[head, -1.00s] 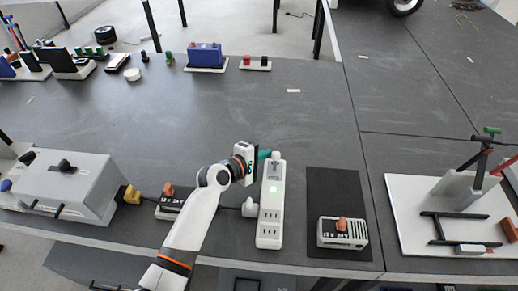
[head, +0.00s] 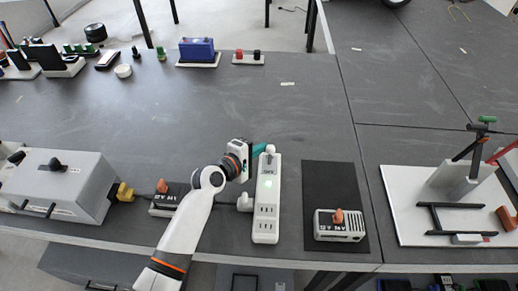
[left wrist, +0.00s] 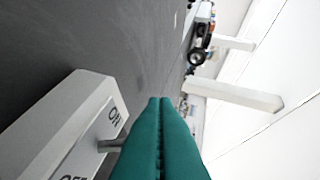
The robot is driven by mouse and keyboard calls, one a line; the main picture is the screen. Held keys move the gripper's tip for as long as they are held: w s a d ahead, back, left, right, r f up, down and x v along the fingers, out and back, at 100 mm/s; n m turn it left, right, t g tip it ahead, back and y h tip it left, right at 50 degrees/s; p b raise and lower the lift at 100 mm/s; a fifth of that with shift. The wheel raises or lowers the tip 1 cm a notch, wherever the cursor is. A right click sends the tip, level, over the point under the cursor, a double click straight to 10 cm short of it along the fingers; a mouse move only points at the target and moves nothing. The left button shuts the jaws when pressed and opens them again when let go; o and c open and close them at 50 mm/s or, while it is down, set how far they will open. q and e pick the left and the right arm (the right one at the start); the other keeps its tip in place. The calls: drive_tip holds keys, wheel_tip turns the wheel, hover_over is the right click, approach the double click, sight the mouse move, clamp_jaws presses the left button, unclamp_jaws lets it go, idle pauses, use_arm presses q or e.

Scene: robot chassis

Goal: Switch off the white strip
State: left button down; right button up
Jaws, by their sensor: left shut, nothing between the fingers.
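The white strip (head: 265,212) lies lengthwise near the table's front edge, with a lit green light on top and sockets at its near end. In the left wrist view the strip's end block (left wrist: 65,115) shows an ON mark and a partly cut-off OFF mark. A short grey lever (left wrist: 110,145) sticks out between them and reaches the side of my fingers; I cannot tell if they touch. My left gripper (head: 262,150) is at the strip's far end, its teal fingers (left wrist: 160,135) shut and empty. My right gripper is out of view.
A grey box (head: 65,185) with a yellow plug stands left. An orange-knobbed unit (head: 340,231) sits on a black mat (head: 334,178) to the right, with a white board (head: 405,215) beyond.

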use_arm(q)
drive_tip(key=shift+s, duration=0.1)
drive_tip(key=shift+s+r, duration=0.1)
drive_tip(key=shift+s, duration=0.1)
drive_tip(key=shift+s+r+p, duration=0.15)
drive_tip(key=shift+s+p, duration=0.2)
drive_tip(key=shift+p, duration=0.25)
drive_tip(key=shift+s+p, duration=0.45)
drive_tip(key=shift+s, duration=0.2)
drive_tip(key=v, duration=1.2)
